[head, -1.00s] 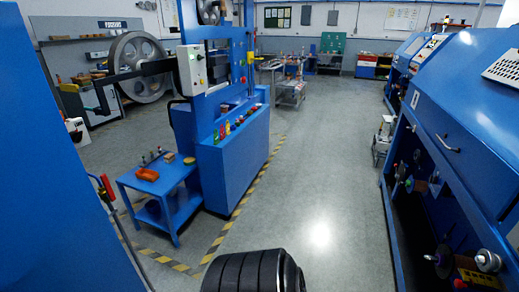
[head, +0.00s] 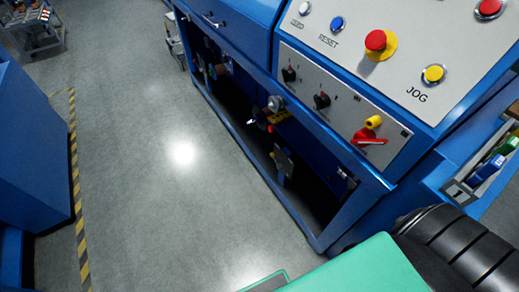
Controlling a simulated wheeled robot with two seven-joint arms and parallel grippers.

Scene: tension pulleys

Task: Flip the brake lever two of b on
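A blue machine (head: 231,35) with an open lower bay fills the middle and right of the head view. Its grey side panel carries two black rotary switches (head: 289,74) and (head: 322,100), and a red handle (head: 371,137) with a yellow part above it. In the dark bay, small roller or pulley parts (head: 275,104) and a grey plate-like part (head: 284,160) show. No part can be clearly told as brake lever two of b. Neither of my grippers is in view; only a black ribbed arm link of mine shows at bottom right.
The sloped top panel (head: 412,62) has a red mushroom button (head: 376,40), RESET and JOG buttons. A side tray (head: 487,172) holds coloured items at right. A teal surface (head: 356,268) is at the bottom. The grey floor (head: 165,190) is clear left of the machine.

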